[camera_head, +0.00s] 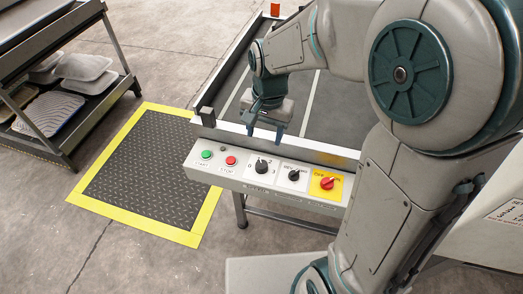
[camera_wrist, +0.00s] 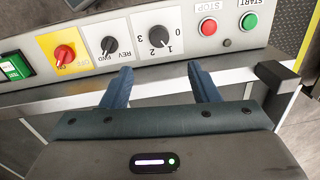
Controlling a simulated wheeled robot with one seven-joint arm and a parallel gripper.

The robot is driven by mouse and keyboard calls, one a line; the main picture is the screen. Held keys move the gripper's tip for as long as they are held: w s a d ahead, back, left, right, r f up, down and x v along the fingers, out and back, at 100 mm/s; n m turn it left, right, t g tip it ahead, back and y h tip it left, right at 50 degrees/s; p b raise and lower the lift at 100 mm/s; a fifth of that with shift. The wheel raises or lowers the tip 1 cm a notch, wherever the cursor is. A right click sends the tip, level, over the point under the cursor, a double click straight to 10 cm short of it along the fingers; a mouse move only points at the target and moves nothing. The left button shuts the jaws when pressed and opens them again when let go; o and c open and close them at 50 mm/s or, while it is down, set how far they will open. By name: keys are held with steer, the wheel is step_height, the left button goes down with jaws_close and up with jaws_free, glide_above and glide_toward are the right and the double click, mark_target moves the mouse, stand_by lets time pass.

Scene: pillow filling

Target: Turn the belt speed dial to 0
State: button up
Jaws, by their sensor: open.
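The belt speed dial (camera_head: 262,167) is a round black knob on a white plate numbered 0 to 3, on the front control panel. In the wrist view the dial (camera_wrist: 159,37) appears upside down, and its white pointer seems to point near the 1. My gripper (camera_head: 264,122) hangs above and behind the panel. In the wrist view my gripper (camera_wrist: 160,70) is open and empty, with its two blue fingers apart. The dial lies ahead of the gap between them, and the fingers appear clear of it.
On the panel are a green START button (camera_head: 207,154), a red STOP button (camera_head: 231,160), a black REV/FWD knob (camera_head: 294,175) and a red knob (camera_head: 327,183) on yellow. The dark conveyor belt (camera_head: 343,105) lies behind. A rack (camera_head: 75,95) stands left, beyond a yellow-edged mat (camera_head: 140,160).

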mark_target(262, 164)
steer(key=f, duration=0.4)
steer(key=f+b, duration=0.1)
steer(key=f, duration=0.3)
steer(key=f+b, duration=0.1)
steer(key=f, duration=0.3)
steer(key=shift+w+a+f, duration=0.1)
steer(key=shift+a+f, duration=0.15)
steer(key=shift+a, duration=0.05)
steer(key=c, duration=1)
